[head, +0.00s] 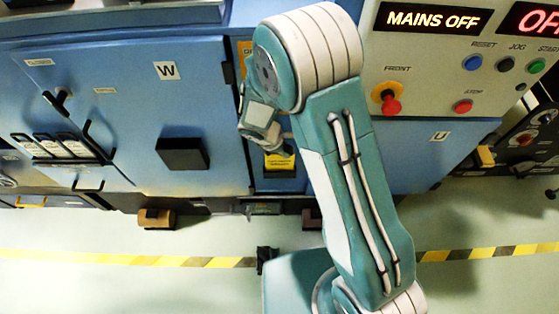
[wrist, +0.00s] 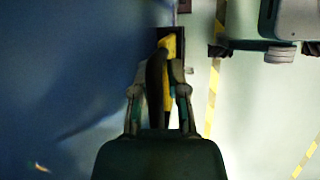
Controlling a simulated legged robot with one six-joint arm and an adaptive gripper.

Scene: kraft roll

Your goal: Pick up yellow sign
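The yellow sign (head: 280,162) is on the blue cabinet front in the head view, low and just left of my upper arm link. It is small, with dark lettering too small to read. My gripper (head: 282,141) is right above it and partly hidden by my arm. In the wrist view my gripper (wrist: 159,92) has its two fingers spread apart. A yellow piece (wrist: 170,48), apparently the sign seen edge-on, and a dark curved part lie in line with the gap between the fingers. I see clear space beside the fingers, and cannot tell whether either one touches.
The blue cabinet (head: 110,60) has a black block (head: 183,153) and handles left of my gripper. A grey control panel (head: 445,60) with a red knob (head: 391,105) is at the right. Striped tape (head: 130,259) crosses the pale floor, which is largely clear.

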